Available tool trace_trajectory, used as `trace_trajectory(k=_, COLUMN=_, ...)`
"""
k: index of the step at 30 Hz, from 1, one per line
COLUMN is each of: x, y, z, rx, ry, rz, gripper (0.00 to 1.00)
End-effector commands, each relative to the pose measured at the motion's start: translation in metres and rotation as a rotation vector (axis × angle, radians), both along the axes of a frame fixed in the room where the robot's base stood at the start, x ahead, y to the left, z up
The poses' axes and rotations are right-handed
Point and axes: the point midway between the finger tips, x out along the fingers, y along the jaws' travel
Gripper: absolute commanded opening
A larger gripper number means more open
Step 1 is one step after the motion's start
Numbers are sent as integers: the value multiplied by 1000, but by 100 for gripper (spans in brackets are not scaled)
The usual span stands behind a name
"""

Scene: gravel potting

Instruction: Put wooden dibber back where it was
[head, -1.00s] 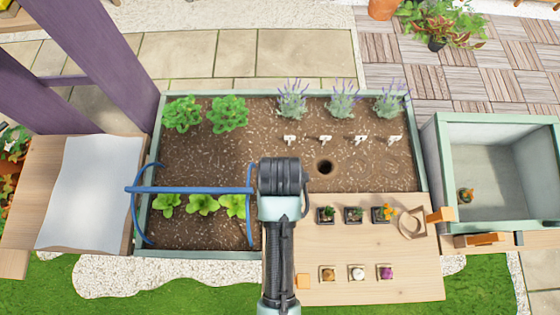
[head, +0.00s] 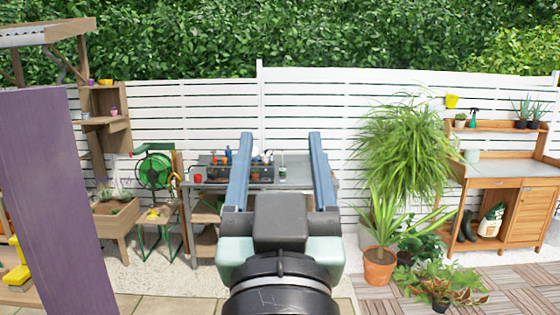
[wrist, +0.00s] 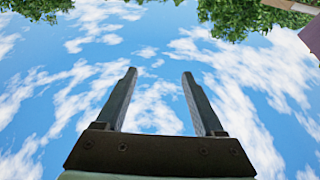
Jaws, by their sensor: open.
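My gripper (head: 280,138) is raised in the middle of the head view, its two blue fingers pointing up and wide apart, with nothing between them. In the wrist view the open fingers (wrist: 158,76) stand empty against sky and clouds. I cannot make out the wooden dibber in either current view. A dark tray (head: 262,181) with several small coloured items stands on a grey workbench (head: 208,186) beyond my gripper. My gripper hides part of the tray and bench, and the items are too small to identify.
A purple post (head: 55,200) rises at the left. A green hose reel (head: 154,171) and a wooden planter (head: 117,222) stand left of the bench. A potted plant (head: 379,266) and a wooden potting bench (head: 518,210) are at the right. A white fence (head: 300,100) closes the back.

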Motion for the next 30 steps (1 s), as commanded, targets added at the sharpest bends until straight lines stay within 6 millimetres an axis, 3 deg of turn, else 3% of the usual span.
trace_trajectory(k=1, x=-19, y=0, z=32, rx=1, ry=-109, rz=2, gripper=70)
trace_trajectory(k=3, x=-43, y=1, z=63, rx=2, ry=-227, rz=2, gripper=70)
trace_trajectory(k=8, x=-74, y=1, z=96, rx=2, ry=-366, rz=4, gripper=70)
trace_trajectory(k=22, x=-76, y=1, z=93, rx=2, ry=-377, rz=4, gripper=70)
trace_trajectory(k=26, x=-76, y=1, z=93, rx=2, ry=-376, rz=4, gripper=50)
trace_trajectory(k=30, x=-76, y=1, z=93, rx=2, ry=-376, rz=4, gripper=50)
